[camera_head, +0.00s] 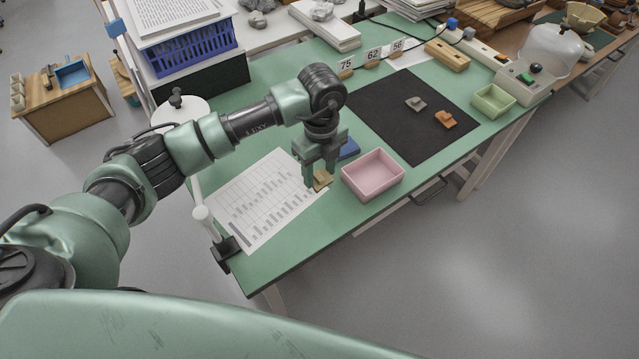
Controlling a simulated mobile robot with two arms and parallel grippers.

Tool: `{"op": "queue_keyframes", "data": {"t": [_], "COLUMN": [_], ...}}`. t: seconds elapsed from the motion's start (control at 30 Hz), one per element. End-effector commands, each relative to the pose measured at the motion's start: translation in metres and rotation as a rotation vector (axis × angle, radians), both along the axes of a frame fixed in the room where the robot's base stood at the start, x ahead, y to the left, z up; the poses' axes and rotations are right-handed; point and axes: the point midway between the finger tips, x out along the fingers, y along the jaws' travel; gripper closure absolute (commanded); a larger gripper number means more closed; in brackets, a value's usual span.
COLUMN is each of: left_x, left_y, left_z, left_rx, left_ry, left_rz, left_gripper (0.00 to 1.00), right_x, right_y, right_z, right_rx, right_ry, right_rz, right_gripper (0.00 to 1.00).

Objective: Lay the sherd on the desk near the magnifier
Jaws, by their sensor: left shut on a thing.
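My left gripper (316,184) reaches down over the green desk (290,256), beside the right edge of a printed sheet. It is shut on a small tan sherd (322,179), partly hidden by the fingers. I cannot tell whether the sherd touches the desk. The magnifier (200,213) appears to be the white round-headed lamp at the desk's left end. Its pale arm runs down to a black clamp on the front left edge, and my left arm passes in front of part of it. My right gripper is not in view.
A pink tray (373,175) stands just right of the gripper, with a blue object (349,148) behind. A black mat (400,125) holds a grey sherd (415,103) and an orange sherd (446,119). The printed sheet (262,200) covers the desk's left part; bare desk lies in front.

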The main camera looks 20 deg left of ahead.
Motion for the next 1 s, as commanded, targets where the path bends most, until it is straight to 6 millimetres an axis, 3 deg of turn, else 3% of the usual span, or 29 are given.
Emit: {"op": "queue_keyframes", "data": {"t": [0.53, 0.9, 0.93, 1.0], "left_x": [-0.001, 0.000, 0.000, 0.000], "left_y": [0.000, 0.000, 0.000, 0.000], "left_z": [-0.061, -0.067, -0.067, -0.066], "left_rx": [-0.001, -0.001, -0.001, -0.001], "left_ry": [0.002, -0.001, -0.001, -0.001], "left_rz": [-0.001, -0.001, -0.001, -0.001], "left_gripper": [0.93, 0.93, 0.50, 0.31], "right_x": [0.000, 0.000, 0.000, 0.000], "right_y": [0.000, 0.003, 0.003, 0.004], "right_z": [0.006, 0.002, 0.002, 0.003], "right_rx": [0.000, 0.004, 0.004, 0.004], "right_ry": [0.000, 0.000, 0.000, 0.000], "right_rz": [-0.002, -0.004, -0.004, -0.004], "right_gripper": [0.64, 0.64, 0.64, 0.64]}}
